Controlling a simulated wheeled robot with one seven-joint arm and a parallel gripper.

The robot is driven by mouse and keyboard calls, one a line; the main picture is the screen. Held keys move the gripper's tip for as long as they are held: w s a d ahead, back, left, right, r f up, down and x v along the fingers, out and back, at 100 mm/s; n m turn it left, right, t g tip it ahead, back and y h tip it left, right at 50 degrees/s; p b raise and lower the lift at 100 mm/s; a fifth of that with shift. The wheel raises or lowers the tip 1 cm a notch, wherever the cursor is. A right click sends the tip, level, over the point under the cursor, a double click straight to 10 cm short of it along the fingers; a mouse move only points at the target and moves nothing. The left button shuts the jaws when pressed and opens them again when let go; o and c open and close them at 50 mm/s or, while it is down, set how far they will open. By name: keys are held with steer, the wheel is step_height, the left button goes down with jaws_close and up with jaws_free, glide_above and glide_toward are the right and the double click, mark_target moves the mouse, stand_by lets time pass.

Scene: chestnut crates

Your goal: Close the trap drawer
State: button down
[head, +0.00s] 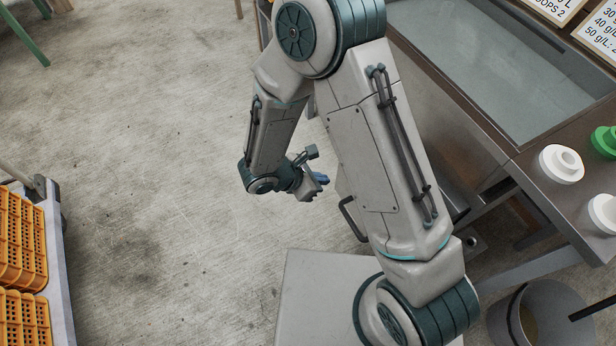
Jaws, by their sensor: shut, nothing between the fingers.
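The trap drawer is mostly hidden behind my arm. A dark bar handle (350,220) shows just left of my arm's large link, low on the steel sink unit, and looks like the drawer's. How far the drawer stands out cannot be told. My gripper (321,181) is small in this view, with blue fingertips. It is shut and empty, pointing right toward the unit's front, a little above and left of the handle in the picture. Whether it touches anything cannot be told.
A steel sink unit (475,110) with a basin of water fills the right. White knobs (561,163) and a green one (606,140) sit on its edge. A grey bucket (545,318) stands lower right. Orange crates (20,240) stand at left. The concrete floor (140,150) between is clear.

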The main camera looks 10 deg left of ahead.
steer(key=w+d, duration=0.1)
steer(key=d, duration=0.1)
steer(key=w+d, duration=0.1)
steer(key=shift+w+d+f, duration=0.3)
steer(key=shift+d, duration=0.1)
